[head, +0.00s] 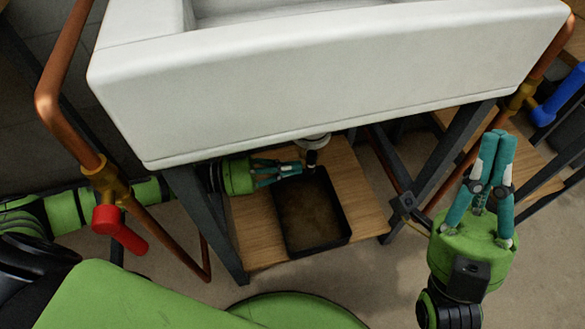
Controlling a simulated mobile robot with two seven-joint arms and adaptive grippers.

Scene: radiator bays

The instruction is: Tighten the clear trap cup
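The white sink (330,75) fills the top of the head view. Under its front edge a pale round drain fitting (313,141) shows, with a short dark piece (311,158) below it. I cannot make out the clear trap cup itself. My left gripper (298,168) reaches in from the left below the sink, its teal fingers level and their tips at the dark piece. Whether they grip anything is too small to tell. My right gripper (498,137) points up at the right, away from the drain, with its fingers together and nothing seen between them.
A black tray (347,212) lies on the wooden shelf (365,205) under the drain. Dark frame legs (205,225) stand on both sides. A copper pipe with a red-handled valve (120,230) is at left, a blue-handled valve (560,95) at right.

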